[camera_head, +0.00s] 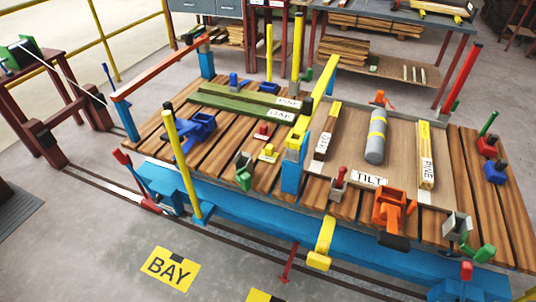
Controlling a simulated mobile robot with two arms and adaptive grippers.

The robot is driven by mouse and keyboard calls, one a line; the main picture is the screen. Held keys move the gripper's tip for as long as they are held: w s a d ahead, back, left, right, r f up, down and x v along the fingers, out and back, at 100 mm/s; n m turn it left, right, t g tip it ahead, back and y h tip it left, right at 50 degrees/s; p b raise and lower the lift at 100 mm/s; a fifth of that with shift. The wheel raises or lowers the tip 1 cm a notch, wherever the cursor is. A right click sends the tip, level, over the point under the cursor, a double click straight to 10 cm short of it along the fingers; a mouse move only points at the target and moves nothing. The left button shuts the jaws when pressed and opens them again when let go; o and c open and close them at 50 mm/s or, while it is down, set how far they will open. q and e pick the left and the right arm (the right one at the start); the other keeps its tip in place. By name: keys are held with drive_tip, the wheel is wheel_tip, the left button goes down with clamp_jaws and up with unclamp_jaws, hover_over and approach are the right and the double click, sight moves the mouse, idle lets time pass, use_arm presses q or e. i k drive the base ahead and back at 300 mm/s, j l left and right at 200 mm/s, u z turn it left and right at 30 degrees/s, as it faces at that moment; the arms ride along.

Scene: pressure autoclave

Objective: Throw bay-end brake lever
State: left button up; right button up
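A flatbed cart (230,208) with a blue frame and wooden slat deck stands on floor rails. A red-handled lever (124,160) rises at its left end, tilted to the left. A thin red lever (290,262) shows low at the cart's front side. I cannot tell which of these is the bay-end brake lever. The floor has a yellow BAY label (169,268). Neither of my grippers is in view.
The deck carries green beams (240,107), a grey cylinder (376,138), a PINE board (425,160), an orange clamp (393,207) and a blue clamp (196,128). Workbenches stand behind. A dark red stand (48,135) is at left.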

sight(156, 198)
drive_tip(key=i+j, duration=0.1)
drive_tip(key=j, duration=0.5)
drive_tip(key=i+j, duration=0.1)
drive_tip(key=j, duration=0.5)
drive_tip(key=i+j, duration=0.1)
drive_tip(key=j, duration=0.45)
drive_tip(key=i+j, duration=0.1)
drive_tip(key=j, duration=0.5)
drive_tip(key=i+j, duration=0.1)
drive_tip(key=j, duration=0.5)
